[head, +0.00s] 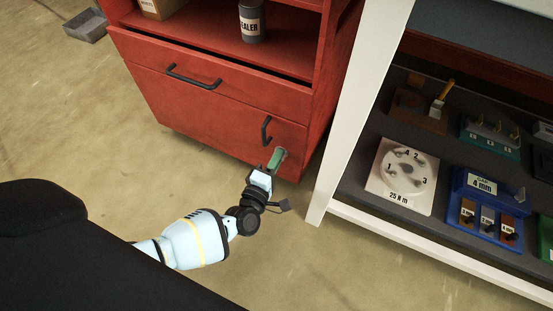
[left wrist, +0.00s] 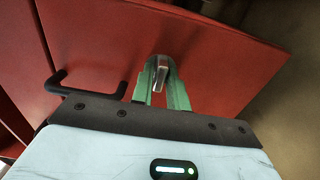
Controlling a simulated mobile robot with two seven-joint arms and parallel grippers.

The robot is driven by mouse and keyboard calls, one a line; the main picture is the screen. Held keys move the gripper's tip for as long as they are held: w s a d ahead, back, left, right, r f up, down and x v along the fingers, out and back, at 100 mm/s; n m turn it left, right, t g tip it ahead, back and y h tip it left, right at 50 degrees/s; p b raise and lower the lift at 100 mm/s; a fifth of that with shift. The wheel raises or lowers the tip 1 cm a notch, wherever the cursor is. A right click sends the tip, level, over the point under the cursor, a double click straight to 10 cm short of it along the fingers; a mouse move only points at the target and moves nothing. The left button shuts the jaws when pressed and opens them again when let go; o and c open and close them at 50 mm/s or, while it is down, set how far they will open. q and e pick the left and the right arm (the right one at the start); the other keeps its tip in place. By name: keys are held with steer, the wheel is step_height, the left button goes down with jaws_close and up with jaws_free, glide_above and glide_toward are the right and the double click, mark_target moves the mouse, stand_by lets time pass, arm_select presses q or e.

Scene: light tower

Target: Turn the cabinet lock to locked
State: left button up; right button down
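The red cabinet (head: 220,119) stands at the upper middle of the head view, with a drawer and a lower door. Its lock knob (left wrist: 161,67), a silver turn piece on the red door front, shows in the left wrist view. My left gripper (head: 277,160) is at the lower right of the door. Its green fingers (left wrist: 161,85) lie on both sides of the knob and appear closed on it. The knob is hidden behind the gripper in the head view. I cannot read the lock's markings. My right gripper is not in view.
A black door handle (head: 266,130) is just above the left gripper. A white-framed shelf (head: 350,110) with a dial plate (head: 402,176) and a blue bit holder (head: 484,208) stands close on the right. A can (head: 252,22) sits in the cabinet's open shelf. The floor in front is clear.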

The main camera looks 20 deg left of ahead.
arm_select(q)
jaws_close()
steer(key=shift+m+p, duration=1.75)
steer(key=shift+m, duration=7.15)
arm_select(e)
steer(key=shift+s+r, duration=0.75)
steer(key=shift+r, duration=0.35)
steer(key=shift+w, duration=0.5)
